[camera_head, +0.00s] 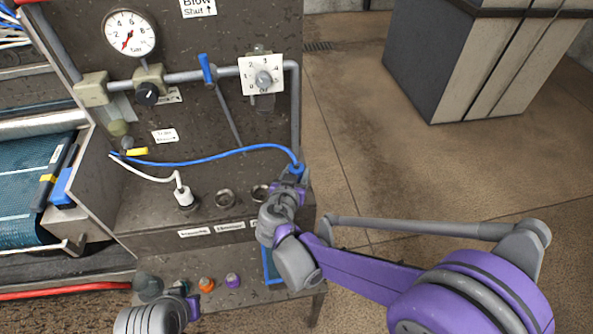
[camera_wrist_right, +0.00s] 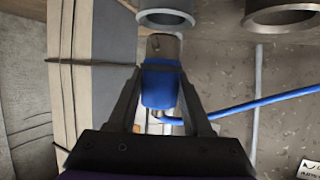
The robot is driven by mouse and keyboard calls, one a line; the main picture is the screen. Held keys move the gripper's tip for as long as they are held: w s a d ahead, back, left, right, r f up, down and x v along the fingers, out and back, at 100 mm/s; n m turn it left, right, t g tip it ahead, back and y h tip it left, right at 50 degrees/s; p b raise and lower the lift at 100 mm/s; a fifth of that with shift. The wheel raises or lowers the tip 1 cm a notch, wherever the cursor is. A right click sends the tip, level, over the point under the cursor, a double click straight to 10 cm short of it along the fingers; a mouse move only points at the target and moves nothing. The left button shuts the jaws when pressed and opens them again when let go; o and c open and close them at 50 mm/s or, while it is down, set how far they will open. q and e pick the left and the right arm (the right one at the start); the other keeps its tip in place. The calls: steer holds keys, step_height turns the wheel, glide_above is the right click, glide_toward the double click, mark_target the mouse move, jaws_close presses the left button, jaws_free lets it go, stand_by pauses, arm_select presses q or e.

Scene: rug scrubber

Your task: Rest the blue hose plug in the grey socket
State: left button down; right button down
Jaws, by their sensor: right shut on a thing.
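The blue hose plug (camera_head: 298,168) is at the right end of the machine's ledge, its blue hose running left. My right gripper (camera_head: 291,181) is shut on it. In the right wrist view the plug's blue body (camera_wrist_right: 160,88) is between the fingers, its grey metal tip (camera_wrist_right: 163,47) pointing toward a grey ring socket (camera_wrist_right: 166,18). The tip overlaps that socket's near edge in the picture; I cannot tell whether they touch.
An empty middle socket (camera_head: 225,198) and a white plug (camera_head: 183,195) in the left socket share the ledge. Pipes, a gauge (camera_head: 130,33) and a dial (camera_head: 262,75) are behind. Small coloured caps (camera_head: 206,285) sit on the lower shelf.

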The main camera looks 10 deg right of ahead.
steer(key=shift+f, duration=0.2)
stand_by(0.5)
steer(key=shift+f, duration=0.2)
steer(key=shift+f+b, duration=0.2)
steer(key=shift+b, duration=0.2)
steer(key=shift+f+b, duration=0.65)
steer(key=shift+f, duration=0.2)
steer(key=shift+f, duration=0.15)
steer(key=shift+c, duration=1.2)
jaws_free()
steer(key=shift+s, duration=0.1)
